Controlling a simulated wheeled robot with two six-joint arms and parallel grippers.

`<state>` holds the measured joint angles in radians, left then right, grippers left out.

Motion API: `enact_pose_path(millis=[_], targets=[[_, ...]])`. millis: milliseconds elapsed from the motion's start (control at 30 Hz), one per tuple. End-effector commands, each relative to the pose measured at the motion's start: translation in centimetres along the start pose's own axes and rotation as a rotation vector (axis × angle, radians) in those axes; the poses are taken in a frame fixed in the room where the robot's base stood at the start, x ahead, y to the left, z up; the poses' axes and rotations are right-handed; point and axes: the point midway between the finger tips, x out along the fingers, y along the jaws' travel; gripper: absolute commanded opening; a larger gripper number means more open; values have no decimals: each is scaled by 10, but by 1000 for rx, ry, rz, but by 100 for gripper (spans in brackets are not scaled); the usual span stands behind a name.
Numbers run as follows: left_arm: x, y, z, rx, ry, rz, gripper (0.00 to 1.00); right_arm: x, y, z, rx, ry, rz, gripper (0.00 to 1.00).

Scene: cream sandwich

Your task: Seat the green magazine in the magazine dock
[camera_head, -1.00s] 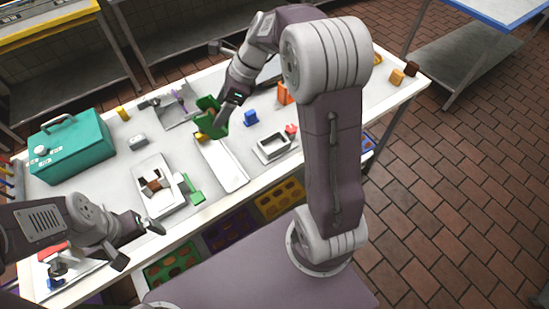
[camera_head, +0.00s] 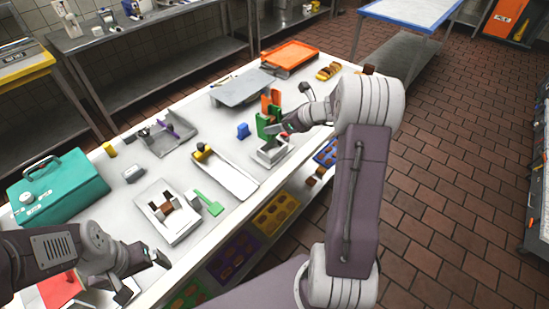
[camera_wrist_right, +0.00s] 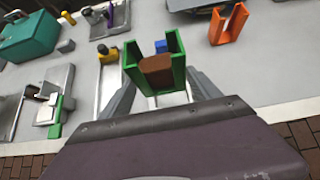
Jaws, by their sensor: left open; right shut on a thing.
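The green magazine (camera_head: 264,124) is an open-topped, U-shaped holder, upright in my right gripper (camera_head: 277,129). The right wrist view shows the magazine (camera_wrist_right: 178,74) between the two fingers, with a brown block (camera_wrist_right: 156,70) in it. In the head view it appears at the back edge of a white open-topped rectangular frame (camera_head: 285,152), which looks like the magazine dock. I cannot tell whether they touch. My left gripper (camera_head: 142,275) is open and empty at the front left of the table.
An orange U-shaped holder (camera_head: 266,102) stands behind the green magazine, and a blue block (camera_head: 243,130) is to its left. A long white chute (camera_head: 228,178) with a yellow-and-black knob lies left of the frame. A teal case (camera_head: 60,187) stands far left.

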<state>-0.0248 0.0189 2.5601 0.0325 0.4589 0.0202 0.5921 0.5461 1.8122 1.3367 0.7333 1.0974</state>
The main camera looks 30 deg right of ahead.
Motion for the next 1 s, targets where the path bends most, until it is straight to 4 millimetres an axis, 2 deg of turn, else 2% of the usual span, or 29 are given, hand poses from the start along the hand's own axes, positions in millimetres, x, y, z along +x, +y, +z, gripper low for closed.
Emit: enact_pose_path(millis=[100, 333, 600, 800, 1000], targets=[[3, 0, 0, 0, 0, 0, 98, -1, -6, -9, 14, -40, -14, 2], [3, 0, 0, 0, 0, 0, 98, -1, -8, -10, 12, -76, -17, 2], [12, 0, 1, 0, 0, 0, 98, 34, -7, -52, 14, -73, -14, 2], [12, 0, 1, 0, 0, 0, 98, 40, -7, -59, 12, -75, -15, 2], [16, 0, 2, 0, 0, 0, 98, 60, -7, -84, 14, -74, -14, 2]])
